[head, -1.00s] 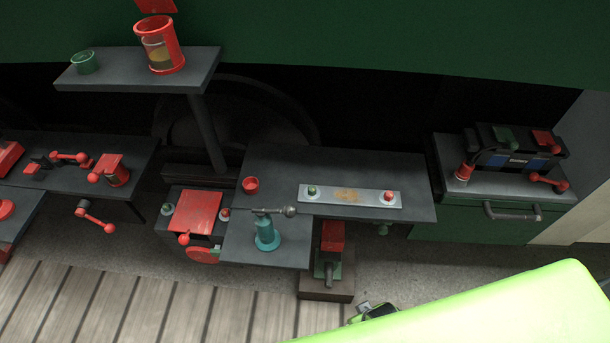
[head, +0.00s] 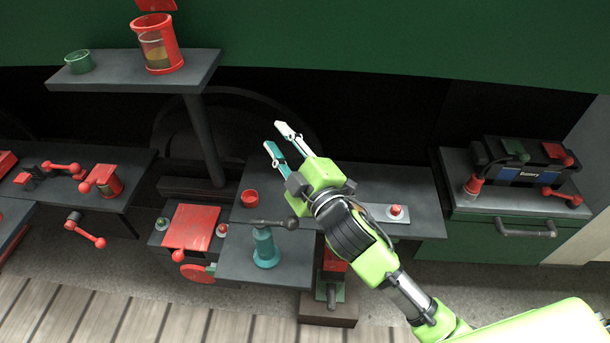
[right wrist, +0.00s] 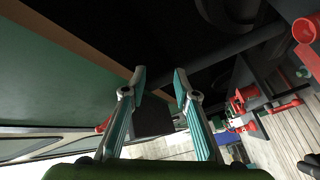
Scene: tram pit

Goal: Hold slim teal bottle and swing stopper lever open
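The slim teal bottle (head: 265,248) stands upright on the lower front shelf in the head view. A dark lever (head: 258,223) with a round knob lies across its top, pointing right. My right gripper (head: 274,137) is raised above the work tables, behind and above the bottle in the picture, and does not touch it. Its fingers are apart with nothing between them. The right wrist view also shows the open fingers (right wrist: 159,74); I cannot make out the bottle there. My left gripper is out of view.
A grey panel (head: 378,212) with a red knob lies on the middle table, partly behind my right arm. A small red cup (head: 250,198) stands near the bottle. A battery box (head: 520,165) is at right, a red-framed jar (head: 158,45) on the upper shelf.

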